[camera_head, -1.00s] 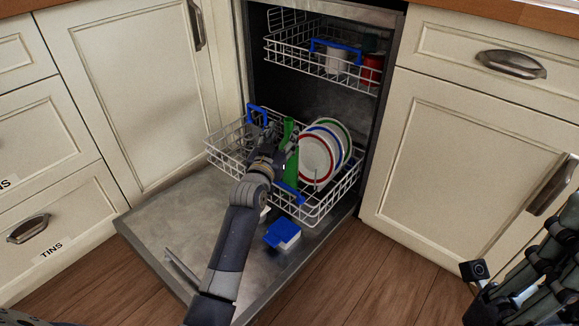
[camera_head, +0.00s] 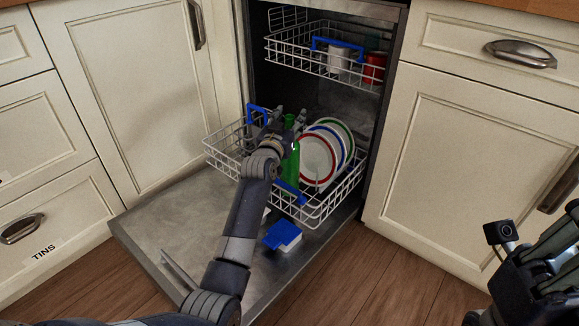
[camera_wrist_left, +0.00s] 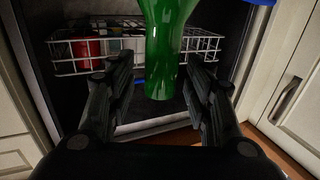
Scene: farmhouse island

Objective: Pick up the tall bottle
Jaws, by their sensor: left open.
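The tall green bottle (camera_head: 293,172) stands in the lower dishwasher rack, left of the plates. My left gripper (camera_head: 290,121) is over the rack at the bottle's upper part and hides some of it. In the left wrist view the glossy green bottle (camera_wrist_left: 168,45) shows between the two spread fingers of my left gripper (camera_wrist_left: 160,66), with a gap visible on each side. One end of the bottle is cut off by the frame. Part of my right gripper (camera_head: 545,262) shows at the lower right, away from the dishwasher; its jaw state is unclear.
Plates (camera_head: 318,160) with red, blue and green rims stand close right of the bottle. The upper rack (camera_head: 290,62) holds a white cup and a red cup (camera_head: 374,67). A blue-lidded box (camera_head: 283,236) is on the open door (camera_head: 180,225). Cabinets flank the opening.

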